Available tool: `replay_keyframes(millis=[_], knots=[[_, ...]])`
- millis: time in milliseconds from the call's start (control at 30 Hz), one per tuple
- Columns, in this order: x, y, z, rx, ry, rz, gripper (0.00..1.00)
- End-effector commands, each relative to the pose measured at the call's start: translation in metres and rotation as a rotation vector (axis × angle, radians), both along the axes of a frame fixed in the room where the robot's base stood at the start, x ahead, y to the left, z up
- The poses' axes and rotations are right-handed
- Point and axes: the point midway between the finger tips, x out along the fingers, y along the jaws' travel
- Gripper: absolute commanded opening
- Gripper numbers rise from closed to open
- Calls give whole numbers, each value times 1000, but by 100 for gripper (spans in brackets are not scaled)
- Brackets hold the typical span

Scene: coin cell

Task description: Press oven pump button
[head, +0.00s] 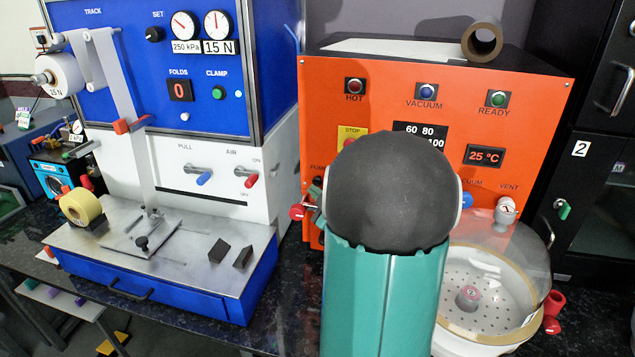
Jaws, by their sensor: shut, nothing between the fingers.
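The orange oven (325,95) stands at right centre in the head view. A partly covered label starting "PU" sits at its lower left edge. A red knob (297,211) on a metal stem sticks out below that label. A pump button cannot be made out clearly. My own arm, a dark round joint and a teal link, stands in front of the oven and hides much of its lower front panel. My gripper cannot be made out; the arm hides that area. A small teal-grey piece shows beside the red knob, but I cannot tell what it is.
The oven has HOT, VACUUM and READY lamps, a 25 °C display (485,156) and a white vent knob (506,205). A clear-domed chamber (490,275) stands at right front. A blue-and-white machine (225,150) fills the left. Black cabinets stand far right.

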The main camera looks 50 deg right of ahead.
Motion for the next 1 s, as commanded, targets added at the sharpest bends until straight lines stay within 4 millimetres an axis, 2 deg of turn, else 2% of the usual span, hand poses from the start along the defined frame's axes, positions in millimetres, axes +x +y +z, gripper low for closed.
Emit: replay_keyframes(millis=[1000], knots=[[5,-8,0,0,0,0,0]])
